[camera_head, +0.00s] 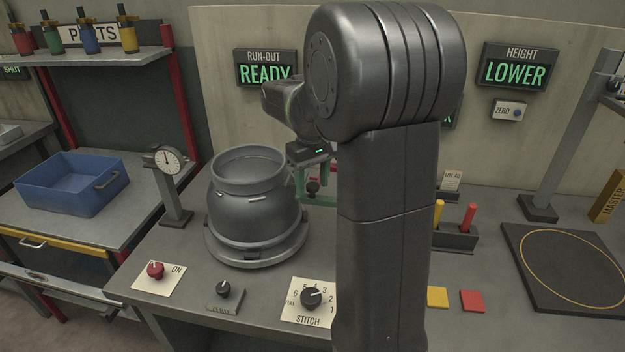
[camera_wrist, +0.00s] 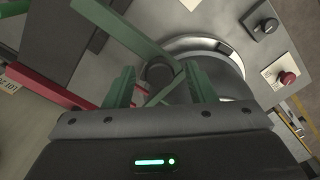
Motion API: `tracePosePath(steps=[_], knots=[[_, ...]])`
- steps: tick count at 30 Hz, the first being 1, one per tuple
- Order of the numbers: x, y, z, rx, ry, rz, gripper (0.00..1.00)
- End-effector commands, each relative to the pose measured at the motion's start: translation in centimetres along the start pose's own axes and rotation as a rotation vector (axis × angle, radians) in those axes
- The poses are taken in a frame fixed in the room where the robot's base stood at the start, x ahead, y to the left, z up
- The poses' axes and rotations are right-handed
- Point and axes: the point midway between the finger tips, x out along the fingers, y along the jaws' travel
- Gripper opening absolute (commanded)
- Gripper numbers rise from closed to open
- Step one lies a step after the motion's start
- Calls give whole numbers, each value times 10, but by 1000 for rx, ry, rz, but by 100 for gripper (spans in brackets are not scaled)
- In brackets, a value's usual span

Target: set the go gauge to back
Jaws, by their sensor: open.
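A green bar, which looks like the go gauge (camera_wrist: 122,30), runs from the upper left to the middle in the wrist view. A dark round knob (camera_wrist: 158,72) sits by its lower end. My gripper (camera_wrist: 160,88) is open, with its two green fingers apart on either side of the knob. I cannot tell whether they touch it. In the head view my gripper (camera_head: 312,178) is right of the grey cylinder (camera_head: 255,208), partly hidden by my arm. A green piece (camera_head: 320,201) shows below it. No back marking for the gauge is readable.
A red bar (camera_wrist: 62,90) lies left of my gripper in the wrist view. The grey cylinder stands close by on a round base. A dial gauge (camera_head: 168,165), the stitch knob (camera_head: 312,298) and a red ON knob (camera_head: 155,270) are on the bench. My arm hides the bench middle.

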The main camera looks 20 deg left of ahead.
Motion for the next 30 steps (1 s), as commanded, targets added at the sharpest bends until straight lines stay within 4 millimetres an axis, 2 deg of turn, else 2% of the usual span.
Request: tracePosePath(steps=[3, 4, 11, 16, 24, 30], knots=[[0, 0, 0, 0, 0, 0, 50], [0, 0, 0, 0, 0, 0, 46], [0, 0, 0, 0, 0, 0, 1], [-1, 3, 2, 2, 0, 0, 0], [-2, 33, 32, 5, -1, 1, 0], [-1, 40, 39, 1, -1, 2, 0]])
